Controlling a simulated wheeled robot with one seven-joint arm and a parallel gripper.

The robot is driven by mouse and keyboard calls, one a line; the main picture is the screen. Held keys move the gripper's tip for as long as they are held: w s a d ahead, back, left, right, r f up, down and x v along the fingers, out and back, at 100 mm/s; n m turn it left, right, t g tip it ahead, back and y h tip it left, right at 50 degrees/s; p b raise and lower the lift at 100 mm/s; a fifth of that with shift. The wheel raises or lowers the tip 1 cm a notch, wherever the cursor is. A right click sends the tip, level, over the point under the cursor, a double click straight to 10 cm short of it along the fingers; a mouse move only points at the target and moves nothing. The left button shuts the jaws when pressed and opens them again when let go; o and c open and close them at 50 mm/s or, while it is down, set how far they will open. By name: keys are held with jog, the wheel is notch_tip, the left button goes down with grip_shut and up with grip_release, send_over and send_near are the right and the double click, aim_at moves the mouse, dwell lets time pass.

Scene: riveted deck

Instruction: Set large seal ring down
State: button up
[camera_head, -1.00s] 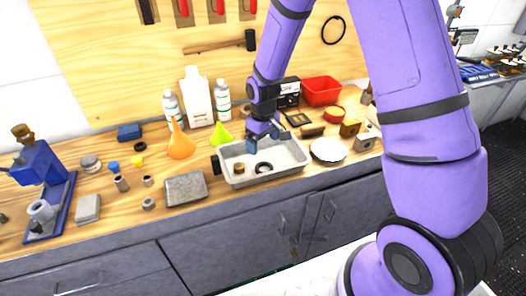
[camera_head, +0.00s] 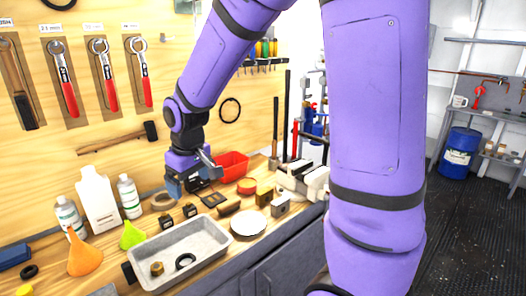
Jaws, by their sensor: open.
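A black ring (camera_head: 185,261), which looks like the large seal ring, lies flat inside the grey metal tray (camera_head: 222,236) on the wooden bench. A small brass-coloured part (camera_head: 157,268) sits beside it in the tray. My gripper (camera_head: 188,188) is open, with nothing seen between its fingers. It hangs above the bench behind the tray, apart from the ring, near the red bin. Its fingertips are small and partly hidden by the gripper's own body.
A white dish (camera_head: 248,225) stands right of the tray. Behind are small black boxes, a tape roll (camera_head: 163,200) and a red bin (camera_head: 232,166). Orange (camera_head: 85,256) and green funnels (camera_head: 131,236) and white bottles stand left. Tools hang on the pegboard.

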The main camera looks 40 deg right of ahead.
jog(key=s+d+r+m+t, duration=0.1)
jog(key=s+d+r, duration=0.1)
jog(key=s+r, duration=0.5)
jog(key=s+d+r+m+t, duration=0.2)
jog(key=s+r, duration=0.5)
jog(key=s, duration=0.8)
